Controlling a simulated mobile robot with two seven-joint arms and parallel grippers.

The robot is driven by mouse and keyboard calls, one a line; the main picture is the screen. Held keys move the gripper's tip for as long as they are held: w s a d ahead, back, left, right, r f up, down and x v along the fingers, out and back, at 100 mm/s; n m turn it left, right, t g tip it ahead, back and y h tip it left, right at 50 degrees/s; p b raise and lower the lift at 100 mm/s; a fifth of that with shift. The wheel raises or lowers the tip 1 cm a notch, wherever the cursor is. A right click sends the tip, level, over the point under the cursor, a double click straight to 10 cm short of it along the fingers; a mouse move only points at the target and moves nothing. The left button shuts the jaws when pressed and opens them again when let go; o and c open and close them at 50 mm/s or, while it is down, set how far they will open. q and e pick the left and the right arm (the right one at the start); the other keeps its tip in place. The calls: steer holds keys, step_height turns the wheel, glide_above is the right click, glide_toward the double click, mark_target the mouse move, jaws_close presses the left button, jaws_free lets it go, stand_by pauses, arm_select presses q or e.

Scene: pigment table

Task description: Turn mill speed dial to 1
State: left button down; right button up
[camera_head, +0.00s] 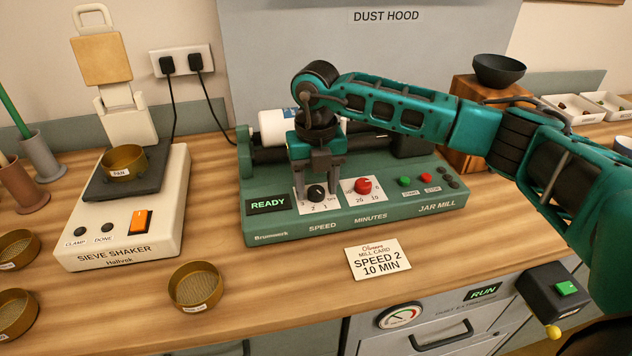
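The green jar mill (400,213) stands on the wooden bench, and its display reads READY. Its black speed dial (317,192) sits on a white numbered plate. The dial's pointer is too small to read for certain. My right gripper (317,190) points down over the dial, with one finger on each side of it. The fingers are apart, and small gaps seem to show between them and the dial. I cannot tell whether either finger touches it. My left gripper is not in view.
The red minutes dial (363,186) is close on the right of my gripper. Green and red buttons lie further right. A card (378,259) reading SPEED 2, 10 MIN lies in front of the mill. The sieve shaker (126,225) stands to the left, with loose brass sieves (196,286) nearby.

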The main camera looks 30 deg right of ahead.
mark_target(316, 189)
steer(key=shift+o, duration=0.2)
steer(key=shift+r, duration=0.5)
step_height(316, 189, up, 12)
steer(key=shift+f, duration=0.15)
stand_by(0.4)
